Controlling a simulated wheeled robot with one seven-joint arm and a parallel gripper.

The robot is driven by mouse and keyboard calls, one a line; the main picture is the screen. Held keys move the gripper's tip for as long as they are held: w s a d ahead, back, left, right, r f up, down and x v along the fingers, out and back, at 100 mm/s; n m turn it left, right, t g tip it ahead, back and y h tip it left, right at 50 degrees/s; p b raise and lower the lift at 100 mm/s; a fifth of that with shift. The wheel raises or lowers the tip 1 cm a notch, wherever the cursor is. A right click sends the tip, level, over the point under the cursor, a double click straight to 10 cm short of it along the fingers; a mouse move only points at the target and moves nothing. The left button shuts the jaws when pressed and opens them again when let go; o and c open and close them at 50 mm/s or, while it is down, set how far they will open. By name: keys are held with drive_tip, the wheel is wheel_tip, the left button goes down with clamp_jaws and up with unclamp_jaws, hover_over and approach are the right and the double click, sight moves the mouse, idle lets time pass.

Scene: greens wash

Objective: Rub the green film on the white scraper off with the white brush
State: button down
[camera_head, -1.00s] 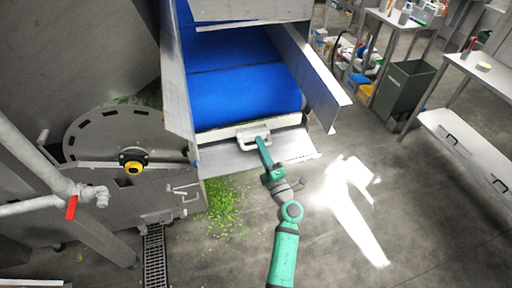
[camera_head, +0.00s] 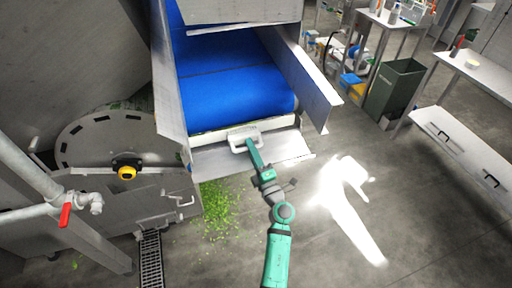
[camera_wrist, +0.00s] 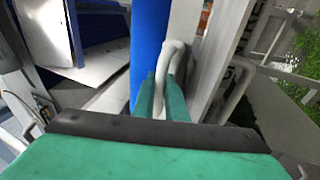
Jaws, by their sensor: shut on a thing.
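The white scraper (camera_head: 281,122) is a pale strip along the lower edge of the blue belt (camera_head: 235,95). My gripper (camera_head: 250,146) is shut on the looped handle of the white brush (camera_head: 243,132). The brush is at the scraper, left of the strip's right end; I cannot tell whether its bristles touch. In the wrist view the green fingers (camera_wrist: 164,98) close on the white handle (camera_wrist: 171,62). I cannot make out any green film on the scraper; the brush hides part of the strip.
A metal tray (camera_head: 285,147) slopes below the scraper, between side plates (camera_head: 307,80). Green scraps (camera_head: 216,208) lie on the floor below. A drum machine with a yellow knob (camera_head: 126,172) stands left. Floor at the lower right is clear.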

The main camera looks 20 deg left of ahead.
drive_tip(key=shift+s+a+y, duration=0.3)
drive_tip(key=shift+a, duration=0.5)
drive_tip(key=shift+g, duration=0.3)
drive_tip(key=shift+s+d+f, duration=0.1)
drive_tip(key=shift+s, duration=0.15)
drive_tip(key=shift+s+d, duration=1.85)
drive_tip(key=shift+s, duration=0.2)
drive_tip(key=shift+s+d, duration=0.1)
drive_tip(key=shift+s, duration=0.1)
drive_tip(key=shift+s+d, duration=0.4)
drive_tip(key=shift+s, duration=0.2)
drive_tip(key=shift+s+d, duration=0.35)
drive_tip(key=shift+s, duration=0.2)
